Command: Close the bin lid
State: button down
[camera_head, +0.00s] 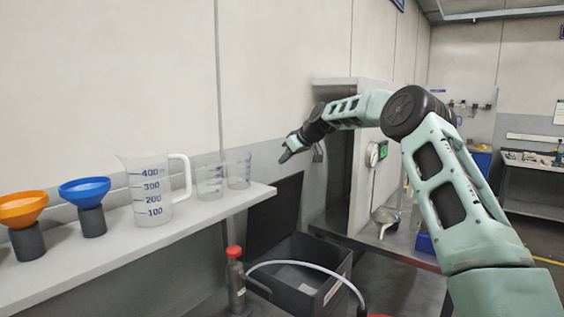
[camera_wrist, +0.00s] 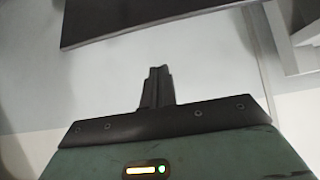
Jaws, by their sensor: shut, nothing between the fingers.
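The dark grey bin (camera_head: 335,288) stands low, beyond the end of the shelf. Its lid (camera_head: 272,218) is open and stands upright at the bin's back, by the wall. A pale sheet-like patch shows inside the bin. My gripper (camera_head: 284,157) is above the lid's top edge in the head view and appears apart from it. In the wrist view my gripper (camera_wrist: 156,72) has its fingers together with nothing between them. A dark panel (camera_wrist: 130,15), probably the lid, crosses the top of that view beyond the fingertips.
A shelf (camera_head: 120,250) at left holds a measuring jug (camera_head: 150,190), two beakers and two funnels (camera_head: 84,190). A red-capped bottle (camera_head: 236,280) and a pale hose (camera_head: 310,265) are in front of the bin. A cabinet (camera_head: 375,130) with a metal funnel stands to the right.

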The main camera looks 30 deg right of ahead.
aim_at(281, 180)
jog(key=p+x, duration=0.4)
jog(key=x, duration=0.4)
jog(key=shift+w+a+f, duration=0.1)
jog(key=shift+w, duration=0.1)
jog(key=shift+s+d+f+p, duration=0.1)
jog(key=shift+s+d+p, duration=0.15)
jog(key=shift+s, duration=0.4)
jog(key=shift+s+d+f+p, duration=0.1)
jog(key=shift+s+d+p, duration=0.15)
jog(key=shift+s, duration=0.45)
jog(key=shift+s+d+f+p, duration=0.15)
jog(key=shift+s+d, duration=0.1)
jog(key=shift+s, duration=0.4)
jog(key=shift+d+b, duration=0.1)
jog(key=shift+b, duration=0.2)
